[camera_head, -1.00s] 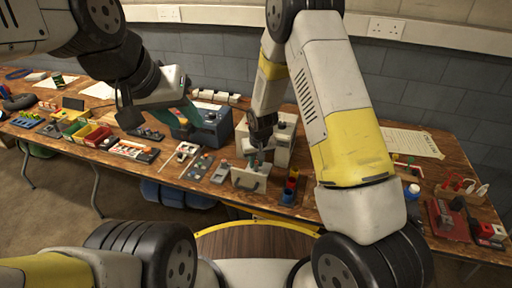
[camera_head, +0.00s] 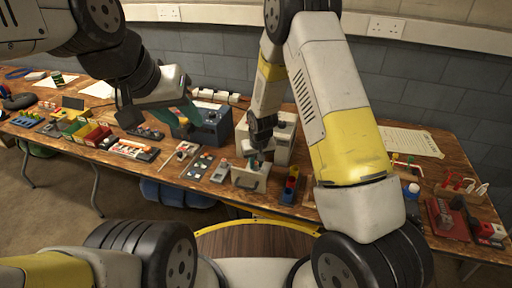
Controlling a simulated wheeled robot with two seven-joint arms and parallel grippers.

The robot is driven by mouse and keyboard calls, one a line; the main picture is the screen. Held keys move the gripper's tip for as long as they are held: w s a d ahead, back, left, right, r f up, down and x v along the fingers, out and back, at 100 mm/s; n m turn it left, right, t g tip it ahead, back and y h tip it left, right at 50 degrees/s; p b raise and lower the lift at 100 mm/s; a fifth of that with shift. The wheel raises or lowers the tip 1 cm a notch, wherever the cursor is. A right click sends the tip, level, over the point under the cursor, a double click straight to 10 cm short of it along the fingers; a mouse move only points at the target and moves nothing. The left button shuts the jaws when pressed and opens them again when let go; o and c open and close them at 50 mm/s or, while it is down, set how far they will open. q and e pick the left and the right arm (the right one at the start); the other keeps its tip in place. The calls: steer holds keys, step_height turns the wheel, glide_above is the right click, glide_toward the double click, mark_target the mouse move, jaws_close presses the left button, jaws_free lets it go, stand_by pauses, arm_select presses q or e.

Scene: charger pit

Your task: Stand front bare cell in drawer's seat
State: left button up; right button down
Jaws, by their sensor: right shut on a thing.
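The pale drawer (camera_head: 247,181) stands out from the front of a light grey box (camera_head: 283,147) on the bench, its handle facing me. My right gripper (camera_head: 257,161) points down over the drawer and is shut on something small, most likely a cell. The held thing is too small and covered to make out. The seat inside the drawer is hidden from this angle. My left gripper (camera_head: 190,122) hangs over the bench in front of a dark blue-grey box (camera_head: 211,127); whether its fingers are apart is unclear.
A small grey holder (camera_head: 221,171) stands just left of the drawer, with a dark panel (camera_head: 199,167) beyond it. A coloured block (camera_head: 290,187) stands close on the right. Yellow and red bins (camera_head: 97,135) are at the left, and a red device (camera_head: 447,220) at the right.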

steer(key=shift+f, duration=0.4)
stand_by(0.8)
steer(key=c, duration=1.2)
jaws_free()
steer(key=shift+r, duration=0.1)
steer(key=shift+r, duration=3.35)
